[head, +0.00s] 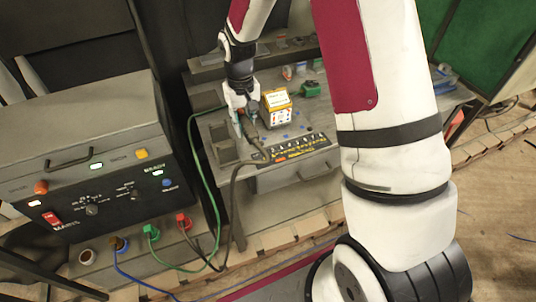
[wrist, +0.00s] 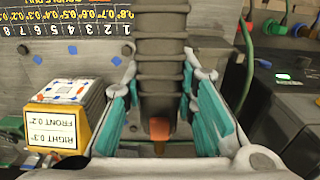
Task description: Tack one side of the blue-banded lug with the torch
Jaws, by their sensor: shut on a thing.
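My gripper (head: 243,113) is low over the grey bench (head: 215,128) in the head view. In the wrist view my gripper (wrist: 161,78) has its teal-padded fingers on both sides of a dark ribbed handle, which I take to be the torch (wrist: 160,92). It has an orange end (wrist: 159,130). The fingers are shut on this handle. A dark cable runs from near the gripper down to the machine in the head view. I cannot make out the blue-banded lug in either view.
A yellow-and-white box (head: 277,106) stands right of my gripper; it also shows in the wrist view (wrist: 62,120). A numbered black strip (head: 300,146) lies along the bench front. A dark power unit (head: 95,165) with cables stands left. A green item (head: 311,88) lies behind.

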